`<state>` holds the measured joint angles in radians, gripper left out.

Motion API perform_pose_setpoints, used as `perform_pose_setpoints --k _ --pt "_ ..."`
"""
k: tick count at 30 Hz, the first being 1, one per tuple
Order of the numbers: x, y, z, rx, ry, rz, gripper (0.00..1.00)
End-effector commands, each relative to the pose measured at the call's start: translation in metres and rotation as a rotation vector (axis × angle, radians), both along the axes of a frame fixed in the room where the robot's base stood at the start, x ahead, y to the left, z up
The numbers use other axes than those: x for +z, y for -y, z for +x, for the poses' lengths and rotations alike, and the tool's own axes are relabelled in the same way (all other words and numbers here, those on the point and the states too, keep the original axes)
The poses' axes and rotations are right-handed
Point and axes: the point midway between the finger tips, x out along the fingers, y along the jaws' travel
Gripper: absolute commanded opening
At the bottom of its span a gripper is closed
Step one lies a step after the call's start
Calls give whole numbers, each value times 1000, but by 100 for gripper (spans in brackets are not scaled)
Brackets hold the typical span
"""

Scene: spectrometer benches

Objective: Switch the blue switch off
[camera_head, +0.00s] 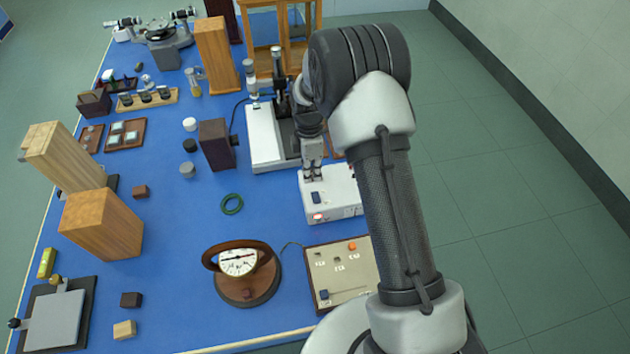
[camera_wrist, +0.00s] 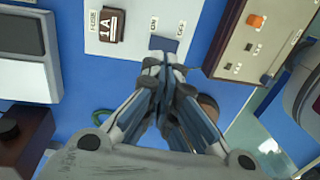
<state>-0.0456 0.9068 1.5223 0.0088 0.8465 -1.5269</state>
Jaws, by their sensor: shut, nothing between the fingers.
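The blue switch (camera_head: 316,197) sits on top of a white box (camera_head: 345,200) below my arm. A bright red-orange lamp (camera_head: 320,217) shows on the box near the switch. In the wrist view the blue switch (camera_wrist: 163,43) is on the white panel (camera_wrist: 135,18), beside small printed labels. My gripper (camera_head: 313,178) points down over the box, just behind the switch. In the wrist view my gripper (camera_wrist: 165,62) is shut and empty, its tips at the switch's near edge. I cannot tell whether they touch it, or which way the switch is tilted.
A brown fuse block (camera_wrist: 111,24) stands on the same panel. A beige control box (camera_head: 340,275) with an orange knob (camera_head: 352,247) is close by. A round dial meter (camera_head: 240,265) and a green ring (camera_head: 232,204) lie left on the blue bench (camera_head: 200,285).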

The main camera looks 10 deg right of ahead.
Motion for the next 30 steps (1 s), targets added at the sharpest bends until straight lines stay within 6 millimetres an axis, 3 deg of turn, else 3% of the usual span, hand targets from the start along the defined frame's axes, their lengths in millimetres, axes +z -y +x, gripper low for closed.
perform_pose_setpoints --k 6,12,30 --pt "45 -1 6 2 0 0 0" --pt "65 0 9 2 -1 0 0" --pt "64 3 9 2 0 0 0"
